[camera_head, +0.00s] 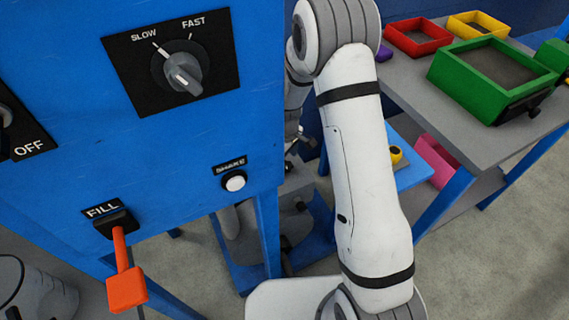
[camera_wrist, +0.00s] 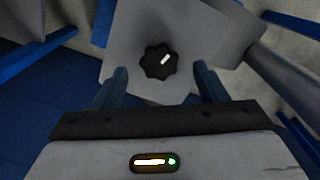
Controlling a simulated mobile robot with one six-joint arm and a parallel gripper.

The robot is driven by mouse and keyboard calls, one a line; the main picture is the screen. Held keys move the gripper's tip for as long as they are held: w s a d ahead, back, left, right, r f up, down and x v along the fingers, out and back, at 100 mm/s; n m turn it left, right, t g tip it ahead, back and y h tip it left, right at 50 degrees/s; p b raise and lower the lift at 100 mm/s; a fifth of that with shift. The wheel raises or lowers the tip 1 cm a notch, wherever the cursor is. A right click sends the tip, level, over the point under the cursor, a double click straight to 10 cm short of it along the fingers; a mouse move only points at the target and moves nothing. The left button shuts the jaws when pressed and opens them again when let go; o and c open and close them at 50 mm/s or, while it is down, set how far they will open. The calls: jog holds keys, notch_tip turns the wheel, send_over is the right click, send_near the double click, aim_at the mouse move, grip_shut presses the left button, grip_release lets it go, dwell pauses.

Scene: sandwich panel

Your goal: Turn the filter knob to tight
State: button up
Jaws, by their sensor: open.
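A black lobed knob (camera_wrist: 151,69), which looks like the filter knob, sits on a grey housing (camera_wrist: 205,42) in the wrist view. Its white mark points toward the upper right. No "tight" label is readable there. My gripper (camera_wrist: 160,72) is open, with one finger on each side of the knob and a visible gap on both sides. The picture does not clearly show how far the fingertips are from the knob in depth. In the head view I cannot make out this knob, and my gripper is hidden behind the blue panel and my arm.
The blue panel (camera_head: 60,60) carries a SLOW/FAST dial (camera_head: 182,72), a white button (camera_head: 235,183) and an orange FILL lever (camera_head: 124,270). A grey table (camera_head: 430,115) at right holds red (camera_head: 417,37), yellow (camera_head: 478,24) and green trays (camera_head: 470,85).

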jog(key=shift+f, duration=1.25)
jog(key=c, duration=0.9)
jog(key=shift+a, duration=0.25)
jog(key=shift+c, duration=0.4)
jog(key=shift+d, duration=0.2)
